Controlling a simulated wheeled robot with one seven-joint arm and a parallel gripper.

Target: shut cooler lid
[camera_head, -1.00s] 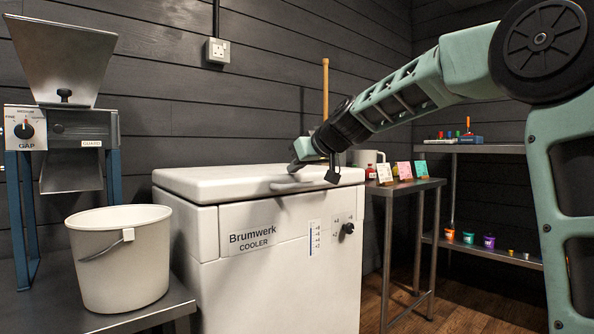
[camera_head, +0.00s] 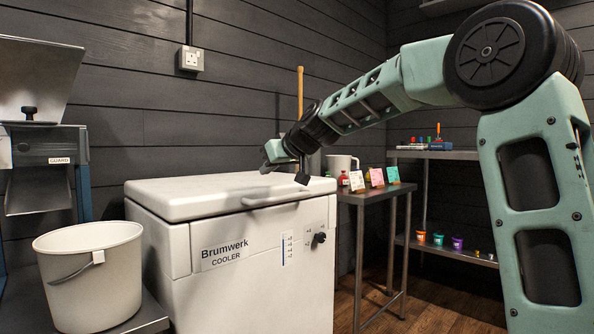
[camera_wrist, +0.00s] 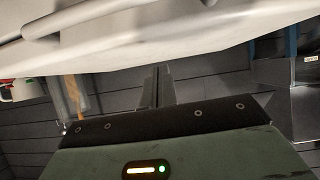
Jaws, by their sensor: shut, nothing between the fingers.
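The white cooler (camera_head: 262,270), marked "Brumwerk COOLER", stands at centre in the head view. Its thick white lid (camera_head: 190,190) lies flat over the body, with only a thin dark seam showing along the front. A bar handle (camera_head: 285,198) runs along the lid's front edge. My gripper (camera_head: 287,166) is over the lid's right part, close above the handle side; I cannot tell whether it touches. In the wrist view the fingers (camera_wrist: 157,85) are together and empty, with the pale lid (camera_wrist: 190,35) and its handle (camera_wrist: 65,20) across the top.
A white bucket (camera_head: 95,280) stands on a dark bench at left, below a mill (camera_head: 40,155). A metal side table (camera_head: 385,192) with a jug and cards is right of the cooler. Shelves (camera_head: 435,154) stand in the back corner. Wooden floor shows between.

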